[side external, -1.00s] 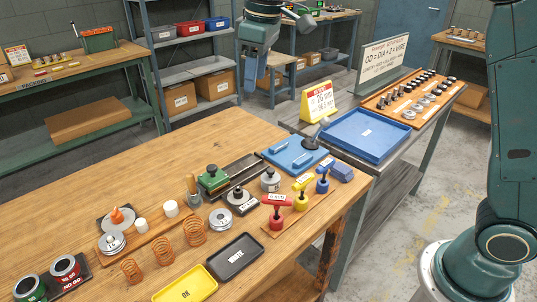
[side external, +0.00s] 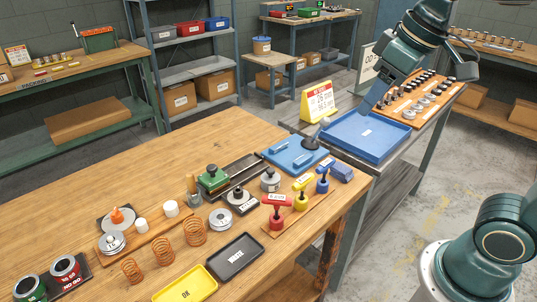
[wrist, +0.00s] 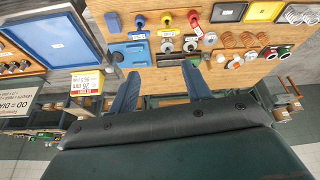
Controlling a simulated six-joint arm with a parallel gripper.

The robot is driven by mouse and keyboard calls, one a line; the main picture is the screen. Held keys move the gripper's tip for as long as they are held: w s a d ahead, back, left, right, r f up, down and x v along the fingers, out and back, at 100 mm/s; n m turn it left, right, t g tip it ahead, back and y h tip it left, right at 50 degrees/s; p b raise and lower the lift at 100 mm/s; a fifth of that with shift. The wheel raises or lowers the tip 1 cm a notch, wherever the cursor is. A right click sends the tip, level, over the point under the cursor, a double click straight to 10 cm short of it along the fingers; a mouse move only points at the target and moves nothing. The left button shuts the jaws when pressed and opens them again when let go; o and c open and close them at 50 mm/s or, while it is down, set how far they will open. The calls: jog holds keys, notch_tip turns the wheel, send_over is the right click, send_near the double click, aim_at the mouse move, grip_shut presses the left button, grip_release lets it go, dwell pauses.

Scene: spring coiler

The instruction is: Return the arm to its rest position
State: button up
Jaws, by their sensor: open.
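My gripper (wrist: 160,90) shows in the wrist view with its two blue-grey fingers spread apart and nothing between them. In the side external view my gripper (side external: 377,103) is at the upper right, above the back of the blue tray (side external: 365,136) and beside the wooden rack of small parts (side external: 412,98). Its fingertips are partly hard to make out there. It appears raised clear of both benches.
The wooden bench (side external: 235,135) carries copper springs (side external: 194,232), red, yellow and blue handled tools, a yellow OK tray (side external: 185,284) and a black WASTE tray (side external: 235,256). A yellow sign (side external: 319,101) stands near the blue tray.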

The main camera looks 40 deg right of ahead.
jog(key=s+d+f+m+t, duration=0.1)
jog(key=s+f, duration=0.4)
jog(key=s, duration=0.3)
jog(key=shift+s+d+f+m, duration=0.15)
jog(key=shift+d+f+m, duration=0.15)
jog(key=shift+m, duration=0.1)
dwell(1.0)
